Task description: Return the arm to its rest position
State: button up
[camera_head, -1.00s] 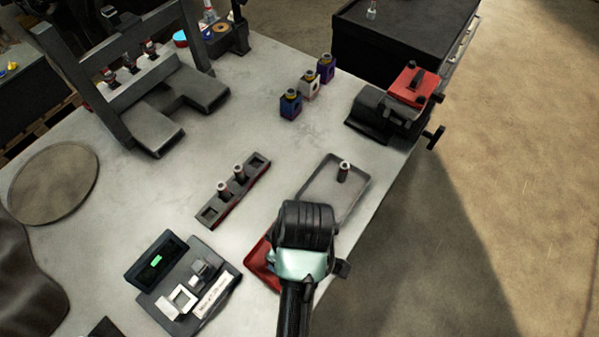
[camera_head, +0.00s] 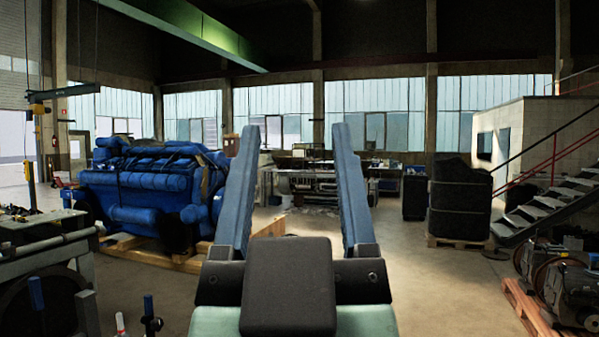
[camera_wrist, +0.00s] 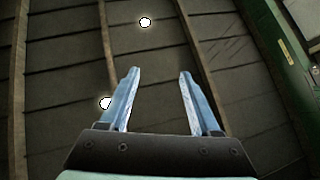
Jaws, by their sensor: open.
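My gripper (camera_head: 296,130) stands raised in the middle of the head view, its two blue fingers pointing up and wide apart. Nothing is between the fingers. The dark palm block of the gripper faces the camera. In the wrist view my gripper (camera_wrist: 159,73) is also open and empty, with the hall's dark ceiling (camera_wrist: 60,60) and round lamps (camera_wrist: 145,22) beyond it.
A blue engine (camera_head: 150,185) stands on a wooden pallet at the left. Dark wrapped goods (camera_head: 460,200) and a metal stair (camera_head: 550,205) are at the right. Machinery (camera_head: 570,290) sits on a pallet at lower right. The space around the gripper looks clear.

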jog(key=shift+s+d+r+m+t, duration=0.15)
jog(key=shift+s+r+m+t, duration=0.25)
jog(key=shift+s+r, duration=0.5)
